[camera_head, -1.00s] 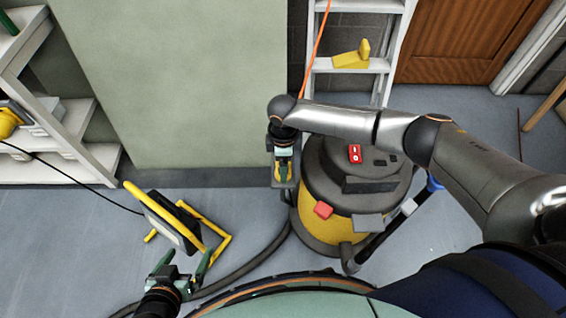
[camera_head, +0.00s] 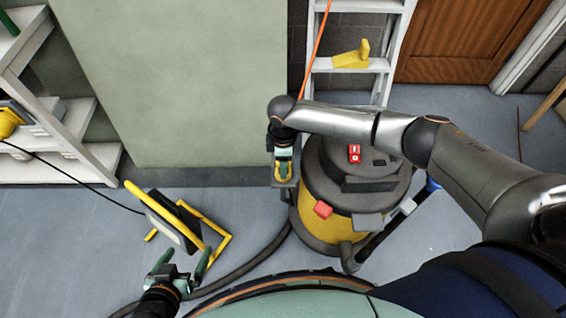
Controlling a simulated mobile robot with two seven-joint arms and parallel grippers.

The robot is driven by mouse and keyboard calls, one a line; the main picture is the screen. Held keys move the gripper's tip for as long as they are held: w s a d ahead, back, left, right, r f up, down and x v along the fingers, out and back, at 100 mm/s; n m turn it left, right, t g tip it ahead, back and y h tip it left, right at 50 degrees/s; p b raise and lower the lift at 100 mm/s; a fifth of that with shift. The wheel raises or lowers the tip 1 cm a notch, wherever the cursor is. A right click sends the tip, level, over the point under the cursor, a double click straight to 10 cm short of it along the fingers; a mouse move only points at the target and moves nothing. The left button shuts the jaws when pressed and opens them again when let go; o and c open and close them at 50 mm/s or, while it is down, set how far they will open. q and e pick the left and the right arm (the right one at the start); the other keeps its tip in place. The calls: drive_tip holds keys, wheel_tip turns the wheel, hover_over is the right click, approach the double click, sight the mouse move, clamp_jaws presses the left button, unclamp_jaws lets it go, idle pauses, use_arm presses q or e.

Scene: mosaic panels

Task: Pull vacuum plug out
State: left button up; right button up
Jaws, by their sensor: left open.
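The vacuum (camera_head: 330,226) is a yellow and black drum with a red switch on its dark lid. My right gripper (camera_head: 283,172) points down beside the drum's left side, in front of the green wall panel's edge. A small yellow piece shows between or just behind its fingers, and a grey box-like part (camera_head: 285,184) is right below. I cannot make out a plug there, nor whether the fingers grip anything. An orange cord (camera_head: 314,56) runs down from the top and passes behind my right arm. My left gripper (camera_head: 181,258) is open and empty at the lower left.
A yellow-framed work light (camera_head: 175,222) stands on the floor close to my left gripper. The vacuum's dark hose (camera_head: 262,257) curves along the floor. White shelves (camera_head: 75,150) stand at left, a white ladder (camera_head: 348,66) at the back. Floor at right is mostly clear.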

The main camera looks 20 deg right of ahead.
clamp_jaws()
idle(0.3)
